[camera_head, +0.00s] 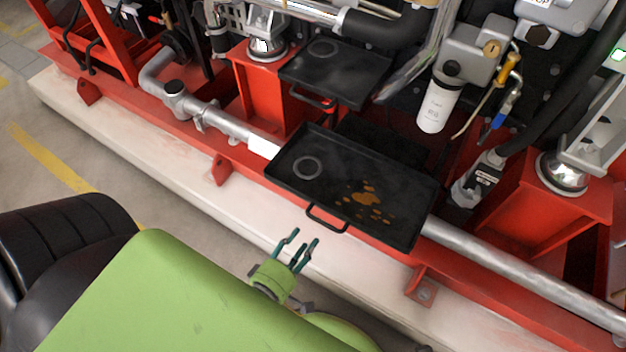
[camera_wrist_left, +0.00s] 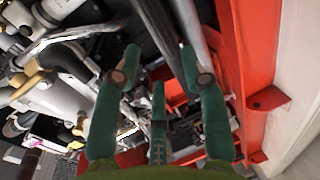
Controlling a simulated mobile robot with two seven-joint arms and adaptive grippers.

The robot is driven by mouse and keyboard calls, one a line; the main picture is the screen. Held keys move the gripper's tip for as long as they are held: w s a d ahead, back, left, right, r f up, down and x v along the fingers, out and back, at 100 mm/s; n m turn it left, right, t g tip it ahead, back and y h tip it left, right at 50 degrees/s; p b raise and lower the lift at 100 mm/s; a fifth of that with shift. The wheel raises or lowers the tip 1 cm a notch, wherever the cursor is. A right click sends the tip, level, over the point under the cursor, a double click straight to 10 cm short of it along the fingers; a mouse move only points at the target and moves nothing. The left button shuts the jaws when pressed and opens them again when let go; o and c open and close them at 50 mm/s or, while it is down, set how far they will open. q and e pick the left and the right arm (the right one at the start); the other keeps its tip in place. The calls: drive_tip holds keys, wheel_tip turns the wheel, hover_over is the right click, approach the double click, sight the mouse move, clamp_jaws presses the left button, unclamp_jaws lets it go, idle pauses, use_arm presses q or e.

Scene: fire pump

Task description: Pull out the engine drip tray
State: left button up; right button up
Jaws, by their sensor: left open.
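The engine drip tray (camera_head: 345,190) is a black rectangular tray with orange-brown oil stains and a ring mark on its floor. It sticks out over the red frame rail in the head view, with its wire handle (camera_head: 327,219) on the front edge. My left gripper (camera_head: 303,241) is in front of and below the handle, apart from it, with its green fingers spread and empty. The fingers also show in the left wrist view (camera_wrist_left: 157,80), with nothing between them. I cannot make out the tray clearly in the wrist view. My right gripper is not in view.
A silver pipe (camera_head: 225,124) runs along the red frame (camera_head: 192,118). A white filter (camera_head: 437,107) and hoses stand behind the tray. The pale plinth (camera_head: 140,140) in front is clear.

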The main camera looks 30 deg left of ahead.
use_arm(q)
drive_tip(key=shift+v, duration=1.75)
